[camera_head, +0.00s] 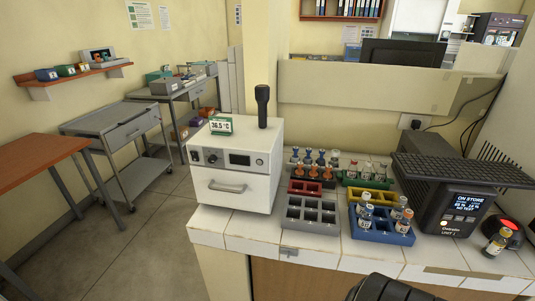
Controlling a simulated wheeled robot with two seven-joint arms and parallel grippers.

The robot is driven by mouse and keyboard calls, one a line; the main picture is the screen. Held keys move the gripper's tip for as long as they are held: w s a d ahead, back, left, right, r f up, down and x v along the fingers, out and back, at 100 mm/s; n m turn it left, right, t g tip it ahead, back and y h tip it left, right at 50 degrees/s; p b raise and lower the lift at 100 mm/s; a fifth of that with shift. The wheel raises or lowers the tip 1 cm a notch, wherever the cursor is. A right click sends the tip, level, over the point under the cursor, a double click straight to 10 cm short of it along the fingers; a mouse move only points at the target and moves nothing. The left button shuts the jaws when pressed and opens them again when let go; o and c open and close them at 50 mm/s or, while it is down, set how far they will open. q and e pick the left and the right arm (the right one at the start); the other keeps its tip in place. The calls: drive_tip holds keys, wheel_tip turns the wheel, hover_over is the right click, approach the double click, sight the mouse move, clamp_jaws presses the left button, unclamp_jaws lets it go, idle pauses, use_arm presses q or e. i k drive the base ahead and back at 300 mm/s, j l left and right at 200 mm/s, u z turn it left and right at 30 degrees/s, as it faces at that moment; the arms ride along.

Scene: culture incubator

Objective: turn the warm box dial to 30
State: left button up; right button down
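The warm box (254,187) is a white cube-shaped unit on the left end of the tiled counter. Its front has a round dark dial (212,158), a smaller round dark part (194,155) to the left of it, and a dark display (240,159) to the right. The dial's setting and the display's digits are too small to read. A horizontal handle (227,187) sits below them. A small sign (221,125) on the box top reads 36.5 °C. No gripper fingers show in the head view, and nothing touches the dial.
A black upright handle-like object (262,105) stands on the box. A dark ribbed part shows at the bottom edge. Space before the box front is clear.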

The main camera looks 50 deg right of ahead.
sight(212, 158)
drive_tip(key=z, duration=1.15)
